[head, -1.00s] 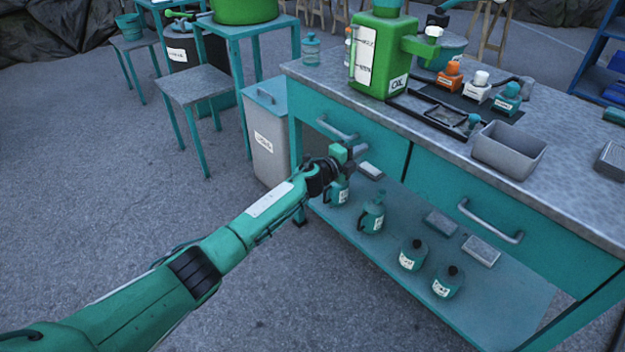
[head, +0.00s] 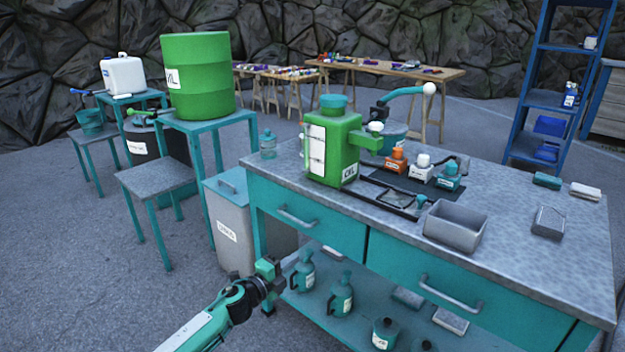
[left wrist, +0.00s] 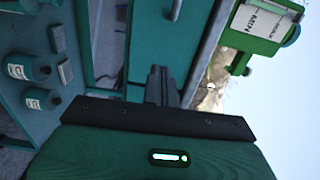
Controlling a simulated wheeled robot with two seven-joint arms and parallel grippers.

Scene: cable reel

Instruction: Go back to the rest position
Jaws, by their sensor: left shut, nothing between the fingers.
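My left gripper (head: 268,272) is in front of the left end of the teal workbench (head: 590,240), below the left drawer handle (head: 296,217) and apart from it in the picture. Its fingers are together with nothing between them. In the left wrist view the closed fingers (left wrist: 162,84) point toward the teal drawer fronts, and a handle shows above them. The left drawer (head: 330,232) looks shut. My right gripper is in neither view.
A green oil can (head: 330,150), a grey tray (head: 455,227) and small bottles (head: 422,168) stand on the bench. Several teal cans (head: 341,297) stand on its lower shelf. A grey bin (head: 228,222) stands left of the bench. Open floor lies at lower left.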

